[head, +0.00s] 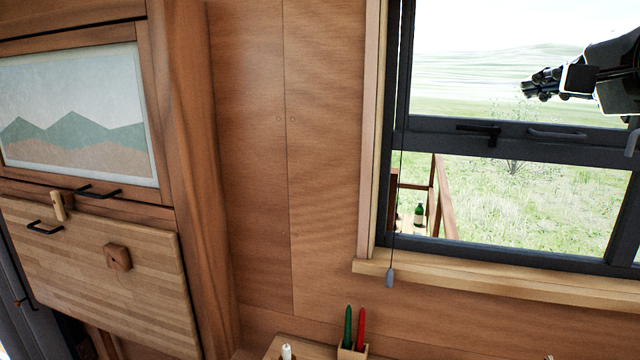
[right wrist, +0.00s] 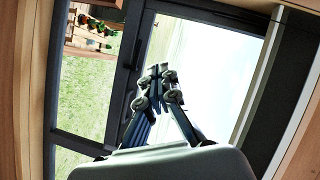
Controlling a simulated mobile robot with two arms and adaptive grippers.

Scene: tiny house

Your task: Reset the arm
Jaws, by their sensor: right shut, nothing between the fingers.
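My right gripper (head: 530,88) comes in from the right edge in the head view, raised in front of the upper window pane. Its fingers point left and are shut with nothing between them. In the right wrist view the same gripper (right wrist: 160,72) shows with its fingertips together in front of the window. My left gripper is not in view.
The dark-framed window (head: 510,135) has handles and a hanging cord with a grey pull (head: 389,278). A wooden holder (head: 352,352) with a green and a red item stands below. A fold-up wooden panel (head: 85,280) is at left. The wooden wall between is bare.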

